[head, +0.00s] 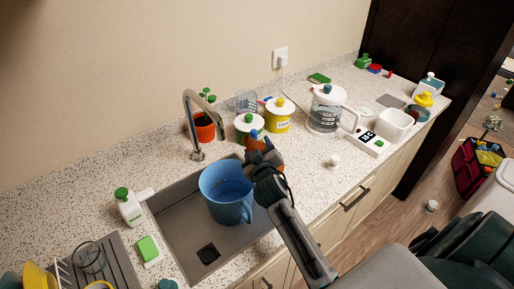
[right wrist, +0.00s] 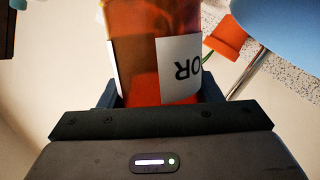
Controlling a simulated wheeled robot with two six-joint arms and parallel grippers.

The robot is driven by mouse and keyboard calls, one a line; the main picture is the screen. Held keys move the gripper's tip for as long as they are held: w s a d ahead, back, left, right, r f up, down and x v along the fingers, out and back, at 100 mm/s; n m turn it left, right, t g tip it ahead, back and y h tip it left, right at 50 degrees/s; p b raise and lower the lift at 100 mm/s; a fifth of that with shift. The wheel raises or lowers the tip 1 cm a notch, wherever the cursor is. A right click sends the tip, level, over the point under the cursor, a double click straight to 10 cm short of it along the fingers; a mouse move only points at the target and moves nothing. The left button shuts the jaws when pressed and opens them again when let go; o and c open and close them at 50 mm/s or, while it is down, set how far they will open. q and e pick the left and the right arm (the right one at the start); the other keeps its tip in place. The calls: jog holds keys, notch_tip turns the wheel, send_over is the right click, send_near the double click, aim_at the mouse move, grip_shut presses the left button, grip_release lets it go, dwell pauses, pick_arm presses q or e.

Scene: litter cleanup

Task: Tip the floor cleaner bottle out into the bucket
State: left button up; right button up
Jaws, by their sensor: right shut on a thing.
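The light blue bucket (head: 214,205) stands in the sink with its open top up; its side also shows at the upper right of the right wrist view (right wrist: 285,25). The floor cleaner bottle (head: 273,150) is orange-red with a blue cap-like top. My right gripper (head: 262,163) is shut on it, to the right of the bucket rim in the head view. In the right wrist view the bottle (right wrist: 135,60) sits between the jaws, its white label lettering upside down. Its mouth is not clear, and I see no stream of liquid. My left gripper is not in view.
The tap (head: 188,115) arches behind the bucket. A potted plant (head: 204,130) and canisters (head: 278,115) stand behind the sink. A glass kettle (head: 325,110) stands right; the counter between is mostly clear.

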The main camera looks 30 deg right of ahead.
jog(key=shift+s+d+f+n+h+b, duration=0.1)
jog(key=shift+d+f+n+b, duration=0.15)
jog(key=shift+f+n+b, duration=0.25)
jog(key=shift+s+d+f+n+h+b, duration=0.1)
jog(key=shift+d+f+n+b, duration=0.2)
jog(key=shift+f, duration=0.4)
jog(key=shift+d+f+n+h+b, duration=0.1)
jog(key=shift+d+f+n+b, duration=0.1)
jog(key=shift+f+n, duration=0.35)
jog(key=shift+d+r+n+p, duration=0.1)
jog(key=shift+r+n+p, duration=0.2)
jog(key=shift+n+p, duration=0.15)
jog(key=shift+d+f+n, duration=0.15)
jog(key=shift+f+n, duration=0.15)
jog(key=shift+n, duration=0.1)
jog(key=shift+s+r, duration=0.1)
jog(key=shift+r, duration=0.15)
jog(key=shift+r+n+t+h, duration=0.1)
jog(key=shift+n+t+h, duration=0.2)
